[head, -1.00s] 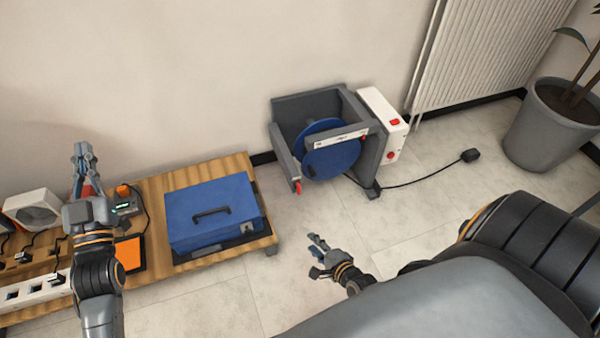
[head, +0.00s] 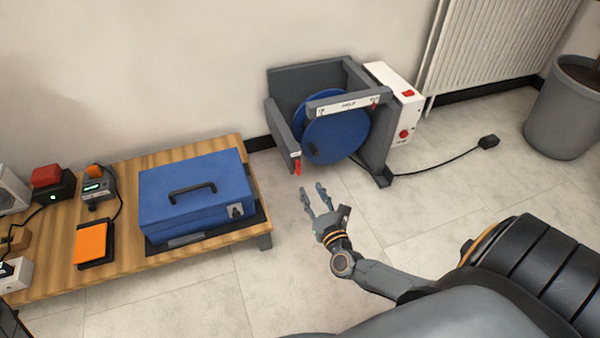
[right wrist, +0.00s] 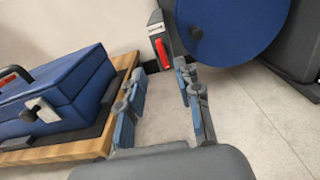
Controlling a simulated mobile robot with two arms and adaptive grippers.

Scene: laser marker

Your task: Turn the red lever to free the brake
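A red lever (head: 298,168) sits at the lower front end of the left post of a grey frame (head: 281,130). The frame holds a round blue disc (head: 336,128). My right gripper (head: 313,191) is open and empty, just below and right of the lever in the head view, and apart from it. A second small red part (head: 374,104) is on the white-labelled crossbar. My left gripper is not in view.
A white box with red buttons (head: 398,100) is fixed to the frame's right side, with a cable to a black pedal-like block (head: 488,142). A low wooden table (head: 130,262) with a blue case (head: 195,203) stands left. The tiled floor around my right gripper is clear.

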